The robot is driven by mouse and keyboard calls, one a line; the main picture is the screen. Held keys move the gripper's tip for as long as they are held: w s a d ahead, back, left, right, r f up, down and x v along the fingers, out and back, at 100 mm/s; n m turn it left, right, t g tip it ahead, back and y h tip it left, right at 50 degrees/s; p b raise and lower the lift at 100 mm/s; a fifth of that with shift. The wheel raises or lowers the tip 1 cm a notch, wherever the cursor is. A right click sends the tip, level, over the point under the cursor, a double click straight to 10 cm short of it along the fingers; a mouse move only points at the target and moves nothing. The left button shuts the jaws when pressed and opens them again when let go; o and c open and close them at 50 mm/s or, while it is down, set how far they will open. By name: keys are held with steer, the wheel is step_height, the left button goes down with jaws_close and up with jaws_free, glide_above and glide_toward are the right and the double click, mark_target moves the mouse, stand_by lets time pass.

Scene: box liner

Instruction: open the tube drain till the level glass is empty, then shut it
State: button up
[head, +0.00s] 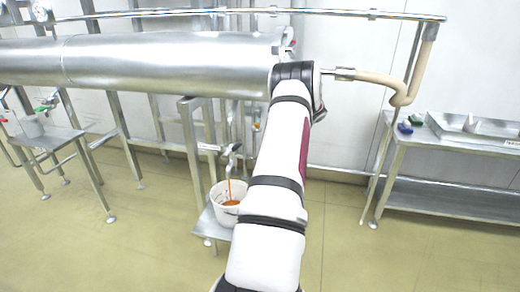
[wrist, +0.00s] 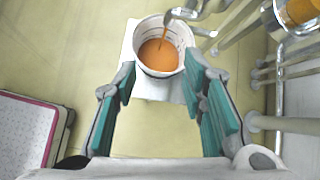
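The steel tube (head: 170,62) runs across the upper left of the head view. Below it, the drain valve (head: 232,150) lets a thin stream of orange liquid (head: 229,188) fall into a white bucket (head: 222,216). The wrist view shows the drain spout (wrist: 172,15) and the stream entering the bucket (wrist: 140,42), which holds a pool of orange liquid (wrist: 158,56). What looks like the level glass (wrist: 302,10) is at the upper right corner, with orange in it. My gripper (wrist: 161,66) is open and empty, its teal fingers apart above the near side of the bucket. My arm hides it in the head view.
The bucket stands on a small metal stand (head: 207,226). A steel table (head: 455,148) with blue and green items and a tray stands at the right. A smaller table (head: 52,139) stands at the left. Pipes and frame posts crowd the wrist view's right side. Floor in front is clear.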

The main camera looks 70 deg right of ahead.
steer(key=shift+s, duration=0.1)
steer(key=c, duration=0.4)
steer(key=f, duration=0.1)
steer(key=s+a+f+m+t+b, duration=0.1)
steer(key=f, duration=0.1)
steer(key=f+t+b, duration=0.1)
steer(key=shift+s+a+f+m, duration=0.2)
steer(key=shift+a+f+m, duration=0.1)
steer(key=shift+f+m, duration=0.1)
jaws_close()
steer(key=m+t+h+b, duration=0.2)
steer(key=m+t+b, duration=0.2)
steer(key=t+b, duration=0.25)
glide_toward(233, 150)
steer(key=shift+t, duration=0.25)
steer(key=shift+w+d+f, duration=0.15)
steer(key=shift+w+f, duration=0.2)
steer(key=shift+w, duration=0.4)
steer(key=shift+w+d+f, duration=0.2)
steer(key=shift+w+f, duration=0.15)
steer(key=shift+w, duration=0.35)
steer(key=shift+w+d+f, duration=0.15)
steer(key=shift+w+f, duration=0.2)
steer(key=shift+w, duration=0.4)
